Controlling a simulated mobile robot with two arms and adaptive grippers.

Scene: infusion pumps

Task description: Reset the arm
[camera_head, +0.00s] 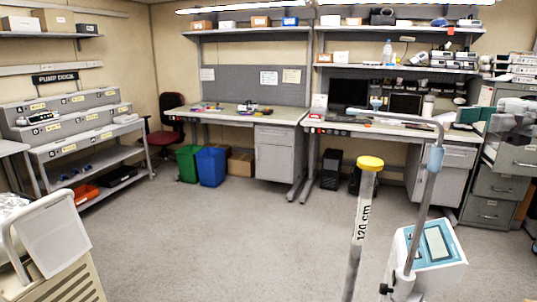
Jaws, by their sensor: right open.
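What appears to be my right gripper (513,121) shows at the right edge, grey and partly cut off, in front of the filing cabinet. It is open, and I see nothing held in it. My left gripper is not in view.
A yellow-topped post marked 120 cm (361,225) stands front right, beside a pole carrying a teal-and-white pump (433,247). A pale cart (60,238) is front left. Shelving (95,157), bins (210,167) and workbenches (278,113) line the walls. The middle floor (220,235) is clear.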

